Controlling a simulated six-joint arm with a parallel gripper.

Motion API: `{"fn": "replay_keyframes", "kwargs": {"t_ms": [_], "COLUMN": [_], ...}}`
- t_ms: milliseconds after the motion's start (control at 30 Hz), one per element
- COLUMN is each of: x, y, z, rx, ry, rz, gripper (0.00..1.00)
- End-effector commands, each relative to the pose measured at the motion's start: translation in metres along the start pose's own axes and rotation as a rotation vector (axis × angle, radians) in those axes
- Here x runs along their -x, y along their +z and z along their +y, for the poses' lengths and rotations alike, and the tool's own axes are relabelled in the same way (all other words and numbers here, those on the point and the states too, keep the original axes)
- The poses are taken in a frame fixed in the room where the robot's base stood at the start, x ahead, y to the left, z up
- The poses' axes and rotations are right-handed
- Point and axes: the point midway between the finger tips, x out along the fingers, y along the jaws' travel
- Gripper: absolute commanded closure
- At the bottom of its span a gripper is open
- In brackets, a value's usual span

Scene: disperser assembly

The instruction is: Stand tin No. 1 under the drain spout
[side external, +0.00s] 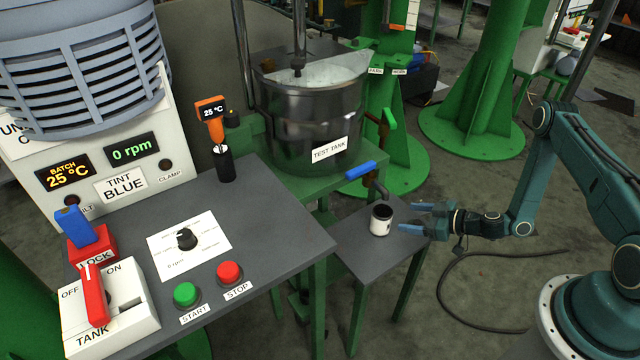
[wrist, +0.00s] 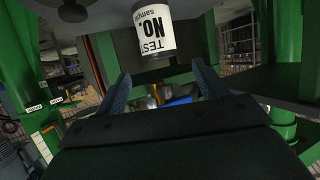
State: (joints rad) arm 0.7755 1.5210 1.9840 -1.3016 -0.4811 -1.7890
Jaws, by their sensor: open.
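A small white tin (side external: 381,221) with a dark open top stands upright on the small grey table below the test tank. In the wrist view the tin (wrist: 155,33) appears upside down, with the words TEST, NO. and sample on its label; its number is not readable. The drain spout (side external: 377,189) with its blue handle (side external: 361,171) comes off the tank just above the tin. I cannot tell whether the tin is exactly beneath its mouth. My gripper (side external: 423,218) is open and empty to the right of the tin, its fingers pointing at it, apart from it.
The steel test tank (side external: 318,120) stands on a green frame behind the small table (side external: 345,240). A control bench (side external: 270,215) with buttons and a dial is at the left. A green post (side external: 385,150) rises behind. Open floor lies in front of the small table.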

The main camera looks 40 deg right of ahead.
Motion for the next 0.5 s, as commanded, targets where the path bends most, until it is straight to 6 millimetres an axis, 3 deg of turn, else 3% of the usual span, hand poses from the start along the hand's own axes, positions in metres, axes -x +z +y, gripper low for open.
{"fn": "replay_keyframes", "kwargs": {"t_ms": [167,500], "x": [-0.002,-0.001], "y": [-0.025,-0.1], "z": [-0.001,-0.017], "rx": [0.025,0.089], "ry": [-0.052,-0.22], "rz": [-0.005,-0.075], "gripper": [0.28,0.28]}}
